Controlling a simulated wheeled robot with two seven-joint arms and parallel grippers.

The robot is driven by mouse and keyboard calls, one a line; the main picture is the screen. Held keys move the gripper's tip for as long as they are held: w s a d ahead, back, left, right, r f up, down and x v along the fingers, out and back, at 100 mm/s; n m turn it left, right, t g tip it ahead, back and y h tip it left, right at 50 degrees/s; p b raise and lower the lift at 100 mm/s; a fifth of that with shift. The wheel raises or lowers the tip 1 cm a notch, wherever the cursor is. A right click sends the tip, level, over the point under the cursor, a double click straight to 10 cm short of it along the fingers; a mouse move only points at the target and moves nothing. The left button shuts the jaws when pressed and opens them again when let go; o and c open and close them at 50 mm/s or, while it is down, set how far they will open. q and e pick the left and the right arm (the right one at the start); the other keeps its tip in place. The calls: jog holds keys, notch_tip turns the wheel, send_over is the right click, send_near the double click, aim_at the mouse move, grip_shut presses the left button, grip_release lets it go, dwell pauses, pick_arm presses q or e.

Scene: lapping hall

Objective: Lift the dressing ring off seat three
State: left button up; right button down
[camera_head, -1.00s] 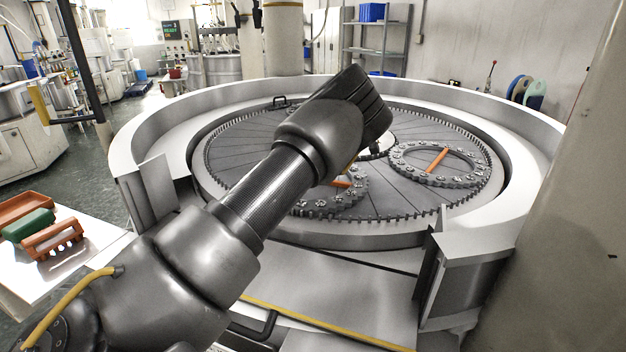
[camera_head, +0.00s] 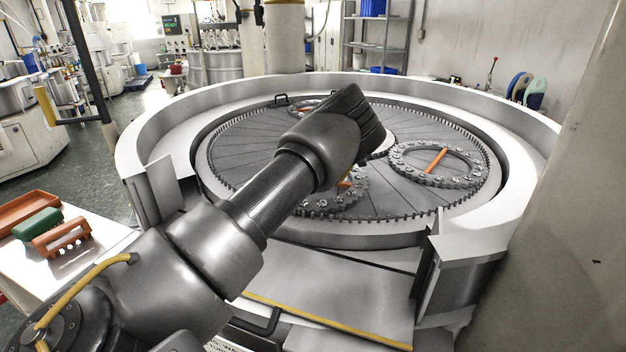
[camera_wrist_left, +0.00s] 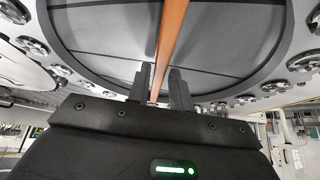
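Toothed dressing rings with orange bars lie on the large round grey plate (camera_head: 240,160). One ring (camera_head: 470,178) lies at the right, its orange bar (camera_head: 437,159) in plain view. A second ring (camera_head: 335,208) at the front is partly hidden by my left arm. A third ring (camera_head: 300,108) shows partly at the back. Which one is seat three I cannot tell. In the left wrist view my left gripper (camera_wrist_left: 158,82) is open, its two fingers on either side of an orange bar (camera_wrist_left: 171,30) in line with it. In the head view my left wrist hides this gripper. My right gripper is not in view.
A raised pale rim (camera_head: 150,140) surrounds the plate, with an opening at the front. A side table (camera_head: 80,265) at the left holds a green block (camera_head: 37,224) and orange-brown pieces. A pale column (camera_head: 570,220) stands close at the right. A screen (camera_head: 172,24) reads "3 READY".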

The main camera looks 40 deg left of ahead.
pick_arm(q)
grip_shut()
dwell(1.0)
jog(key=shift+w+a, duration=0.1)
jog(key=shift+w, duration=0.05)
